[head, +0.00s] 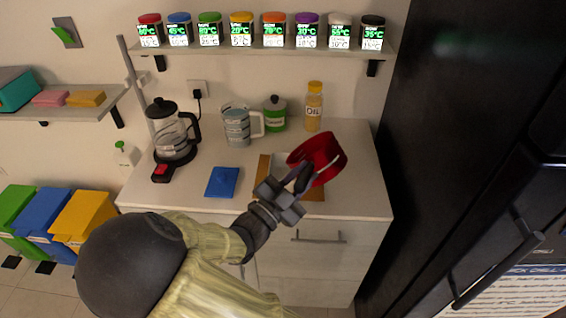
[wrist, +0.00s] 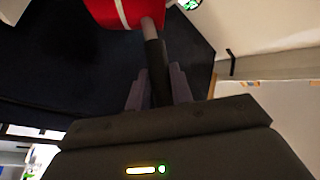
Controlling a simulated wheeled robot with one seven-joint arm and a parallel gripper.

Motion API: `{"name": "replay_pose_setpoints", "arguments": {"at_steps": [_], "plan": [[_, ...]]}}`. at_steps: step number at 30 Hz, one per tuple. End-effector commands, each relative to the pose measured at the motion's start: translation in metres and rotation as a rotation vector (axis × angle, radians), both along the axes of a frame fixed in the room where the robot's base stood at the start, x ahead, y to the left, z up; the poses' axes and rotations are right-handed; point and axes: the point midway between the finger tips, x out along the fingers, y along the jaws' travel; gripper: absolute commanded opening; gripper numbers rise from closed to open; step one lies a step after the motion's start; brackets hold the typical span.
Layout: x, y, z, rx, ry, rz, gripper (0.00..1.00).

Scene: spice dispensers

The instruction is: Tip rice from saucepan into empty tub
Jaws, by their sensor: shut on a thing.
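A red saucepan (head: 330,150) is held in the air above the counter, tilted on its side. My gripper (head: 290,190) is shut on its dark handle. In the wrist view the handle runs between the two fingers of my gripper (wrist: 157,88), up to the red pan wall (wrist: 124,12) at the top edge. The inside of the pan shows red in the head view, and I cannot make out rice. A pale shape sits behind the handle over a brown board (head: 263,168). I cannot tell whether it is the tub, as the pan and gripper hide much of it.
The white counter (head: 352,190) also holds a blue flat item (head: 222,182), a kettle (head: 172,130), a measuring jug (head: 238,126), a green jar (head: 275,113) and an oil bottle (head: 313,106). Spice dispensers line the shelf above (head: 270,52). A tall black fridge (head: 450,130) stands to the right.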

Motion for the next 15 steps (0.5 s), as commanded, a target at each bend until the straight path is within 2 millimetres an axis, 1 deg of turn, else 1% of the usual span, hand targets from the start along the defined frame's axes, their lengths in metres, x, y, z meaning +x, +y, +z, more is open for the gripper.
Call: {"name": "replay_pose_setpoints", "arguments": {"at_steps": [1,15], "plan": [[0.0004,0.0010,0.0041,-0.007,-0.002,0.000,0.00],[0.0041,0.0082,0.0110,-0.063,0.028,0.000,0.00]]}}
